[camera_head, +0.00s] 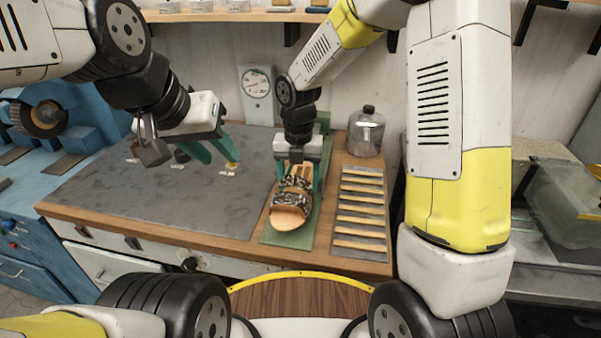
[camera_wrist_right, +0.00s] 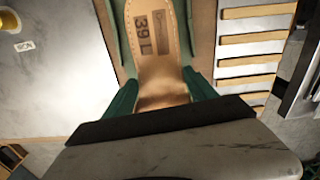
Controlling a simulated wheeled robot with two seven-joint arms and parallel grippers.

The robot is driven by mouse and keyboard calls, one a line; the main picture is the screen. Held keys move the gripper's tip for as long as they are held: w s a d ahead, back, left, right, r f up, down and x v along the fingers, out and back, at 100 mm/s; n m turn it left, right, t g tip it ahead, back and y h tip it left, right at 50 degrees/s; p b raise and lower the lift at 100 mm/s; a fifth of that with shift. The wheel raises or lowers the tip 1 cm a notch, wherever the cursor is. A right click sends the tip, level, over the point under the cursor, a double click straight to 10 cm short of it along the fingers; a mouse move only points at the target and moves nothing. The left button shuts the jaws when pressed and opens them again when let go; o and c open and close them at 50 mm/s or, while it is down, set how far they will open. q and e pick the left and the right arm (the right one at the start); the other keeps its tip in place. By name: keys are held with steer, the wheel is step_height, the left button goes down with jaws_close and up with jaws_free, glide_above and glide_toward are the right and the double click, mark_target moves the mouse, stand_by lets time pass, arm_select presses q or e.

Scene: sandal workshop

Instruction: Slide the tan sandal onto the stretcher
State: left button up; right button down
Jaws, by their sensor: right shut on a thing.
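The tan sandal (camera_head: 291,208) lies on the green stretcher base (camera_head: 300,236) on the bench, its rounded end toward me and a dark patterned strap across it. In the right wrist view the sandal's tan insole (camera_wrist_right: 158,70) shows the marking "39 L". My right gripper (camera_head: 298,178) is over the sandal's far part, its green fingers on either side, shut on it; the fingers also show in the right wrist view (camera_wrist_right: 160,95). Whether the sandal is around the stretcher's form is hidden. My left gripper (camera_head: 217,160) is open and empty above the grey mat, left of the sandal.
The grey mat (camera_head: 130,205) covers the bench's left side, with small labels and a yellow item (camera_head: 232,166) near my left gripper. A slatted rack (camera_head: 361,210) stands close right of the stretcher. A dial gauge (camera_head: 257,88) is at the wall.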

steer(key=shift+w+d, duration=0.25)
steer(key=shift+w, duration=0.8)
steer(key=shift+w+f, duration=0.1)
steer(key=shift+f, duration=1.75)
steer(key=c, duration=0.6)
jaws_free()
steer(key=shift+f, duration=0.15)
steer(key=shift+o, duration=0.2)
